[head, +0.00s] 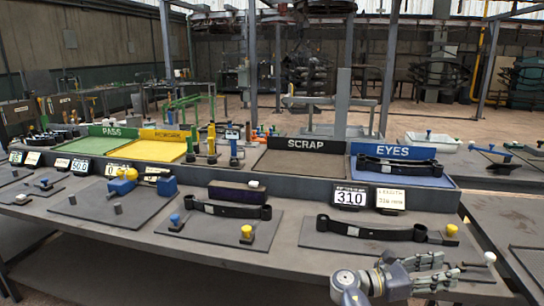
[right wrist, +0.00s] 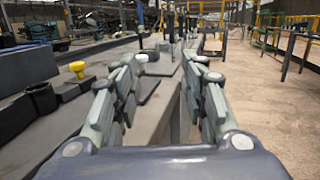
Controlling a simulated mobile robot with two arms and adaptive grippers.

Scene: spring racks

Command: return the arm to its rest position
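My right gripper (head: 466,265) is at the lower right of the head view, low at the front edge of the bench. In the right wrist view its two fingers (right wrist: 165,66) stand apart with nothing between them, so it is open and empty. The nearest black leaf spring (head: 370,231) lies on a dark mat, with a yellow knob (head: 451,229) at its right end. The yellow knob also shows in the right wrist view (right wrist: 77,68), left of the fingers. My left arm and gripper are not in view.
The grey bench (head: 255,262) spans the view. Trays marked PASS, REWORK, SCRAP (head: 304,163) and EYES (head: 400,178) stand behind; a black spring lies in the EYES tray. Another spring (head: 227,209) lies mid-bench. Another table (head: 510,222) is at the right. Open floor (right wrist: 265,110) lies right of the bench.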

